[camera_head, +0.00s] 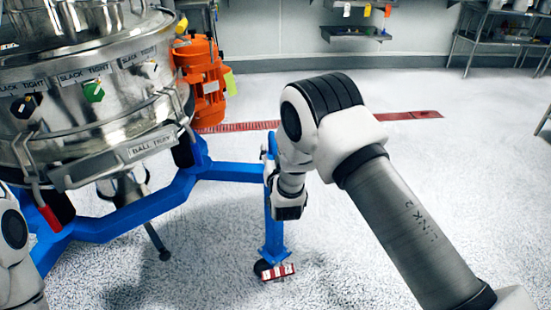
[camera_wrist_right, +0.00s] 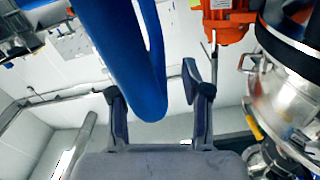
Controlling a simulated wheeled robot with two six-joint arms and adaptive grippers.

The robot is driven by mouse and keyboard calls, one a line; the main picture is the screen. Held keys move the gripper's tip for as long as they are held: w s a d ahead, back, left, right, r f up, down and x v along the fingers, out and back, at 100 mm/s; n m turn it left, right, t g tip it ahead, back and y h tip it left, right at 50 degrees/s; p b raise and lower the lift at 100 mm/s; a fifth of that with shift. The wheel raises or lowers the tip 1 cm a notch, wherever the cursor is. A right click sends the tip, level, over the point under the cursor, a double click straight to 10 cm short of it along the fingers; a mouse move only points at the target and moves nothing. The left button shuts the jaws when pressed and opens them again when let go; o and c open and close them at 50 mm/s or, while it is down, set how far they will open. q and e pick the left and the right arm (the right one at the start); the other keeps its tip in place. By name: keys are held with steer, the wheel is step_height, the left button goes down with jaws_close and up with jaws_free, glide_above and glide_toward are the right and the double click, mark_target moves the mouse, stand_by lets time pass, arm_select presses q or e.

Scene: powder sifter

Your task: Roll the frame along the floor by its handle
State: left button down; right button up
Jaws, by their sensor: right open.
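The frame is blue with several legs; one beam (camera_head: 235,172) runs under the steel sifter to an upright post (camera_head: 273,235). The blue handle (camera_head: 271,145) tops this post in the head view, partly hidden by my right arm. In the right wrist view the rounded blue handle (camera_wrist_right: 148,98) hangs down between the parted fingers of my right gripper (camera_wrist_right: 151,80). The gripper is open, with a finger on each side of the handle; I cannot tell whether either touches it. My left arm shows at the lower left of the head view; its gripper is out of view.
A steel sifter (camera_head: 85,75) stands on the frame with an orange motor (camera_head: 203,85) beside it. A caster (camera_head: 263,267) sits at the post's foot, by a red-and-white striped piece (camera_head: 278,272). A red floor strip (camera_head: 240,127) lies behind. Shelves (camera_head: 500,35) stand far back; open floor lies between.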

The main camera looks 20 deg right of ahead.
steer(key=v, duration=1.1)
steer(key=shift+s, duration=0.2)
steer(key=shift+f, duration=0.1)
